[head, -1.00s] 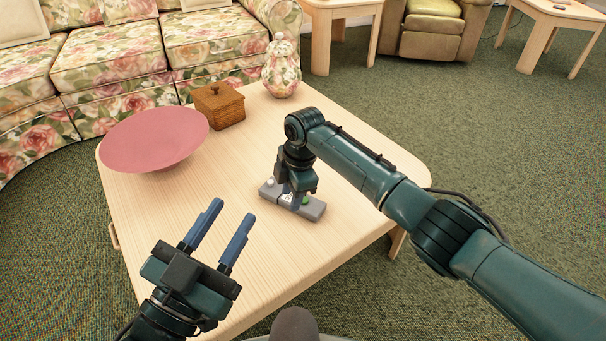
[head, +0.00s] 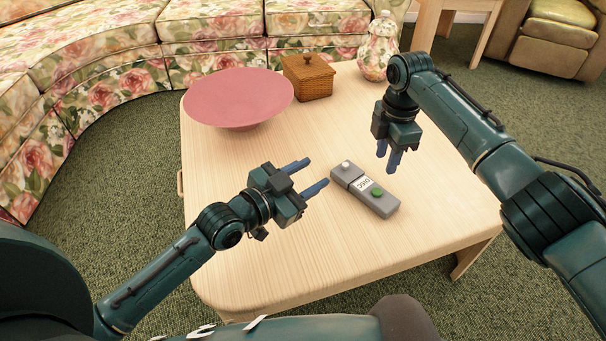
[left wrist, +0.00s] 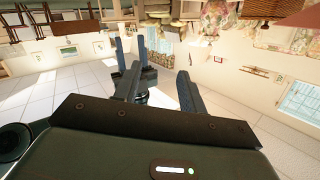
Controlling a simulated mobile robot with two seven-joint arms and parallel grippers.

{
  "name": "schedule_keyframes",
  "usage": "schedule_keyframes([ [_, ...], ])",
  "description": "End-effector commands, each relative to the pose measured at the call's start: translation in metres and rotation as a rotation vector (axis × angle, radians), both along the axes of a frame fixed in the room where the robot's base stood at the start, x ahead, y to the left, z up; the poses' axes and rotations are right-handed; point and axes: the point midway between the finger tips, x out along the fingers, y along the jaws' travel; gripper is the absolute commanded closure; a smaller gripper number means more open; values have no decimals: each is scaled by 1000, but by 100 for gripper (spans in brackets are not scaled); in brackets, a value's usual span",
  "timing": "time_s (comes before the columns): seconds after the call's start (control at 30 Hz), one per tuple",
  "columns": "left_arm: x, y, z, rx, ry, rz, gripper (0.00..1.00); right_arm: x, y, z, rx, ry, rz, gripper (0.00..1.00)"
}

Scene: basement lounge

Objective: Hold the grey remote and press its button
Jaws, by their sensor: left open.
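The grey remote (head: 348,175) lies flat on the wooden table in the head view. It has a green button (head: 377,192), a pale round knob (head: 346,163) and a white label with dark lettering. My left gripper (head: 318,171) is open and empty, to the left of the remote, its fingers pointing right towards it. My right gripper (head: 388,163) points down above and behind the remote, apart from it and empty. Its two fingers show with a gap between them in the left wrist view (left wrist: 130,52). The remote cannot be made out in the left wrist view.
A pink bowl (head: 238,97), a lidded wooden box (head: 308,78) and a floral jar (head: 378,50) stand at the back of the table (head: 265,275). A floral sofa (head: 120,55) is behind. The table's front and left middle are clear.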

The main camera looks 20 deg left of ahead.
Motion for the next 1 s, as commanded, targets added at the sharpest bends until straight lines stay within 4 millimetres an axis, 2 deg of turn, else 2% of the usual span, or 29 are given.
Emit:
schedule_keyframes([
  [0.03,15,6,-13,-8,77,3,59,0,0,0,0,0,0,64],
  [0.13,33,15,-36,-34,216,10,59,0,0,0,0,0,0,64],
  [0.37,51,24,-57,-64,355,24,59,0,0,0,1,-1,0,64],
  [0.57,71,10,-66,-69,359,22,59,0,0,0,1,-1,0,64],
  [1.0,132,-30,-97,-66,356,23,59,0,0,0,1,-1,0,64],
])
